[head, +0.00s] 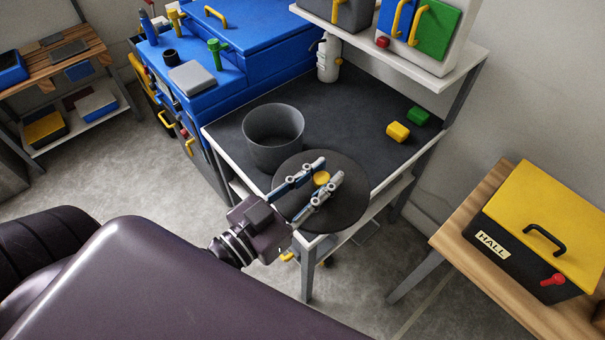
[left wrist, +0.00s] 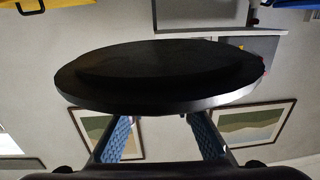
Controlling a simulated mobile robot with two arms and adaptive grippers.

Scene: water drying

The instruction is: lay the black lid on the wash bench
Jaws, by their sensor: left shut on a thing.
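The black lid (head: 349,207) is a round dark disc with a small yellow knob (head: 321,179) on top. My left gripper (head: 325,173) is shut on the knob, one blue-grey finger on each side. The lid is over the front edge of the wash bench (head: 352,125), partly overhanging it; I cannot tell whether it touches the top. In the left wrist view the lid (left wrist: 160,78) fills the middle as a wide dark disc, with the blue fingers below it and the knob hidden. My right gripper is not in view.
A dark grey bucket (head: 273,154) stands on the bench beside the lid. A yellow block (head: 397,131), a green block (head: 418,116) and a white bottle (head: 328,60) are farther back. The bench's middle is clear. A yellow-topped box (head: 545,225) sits on a wooden table at right.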

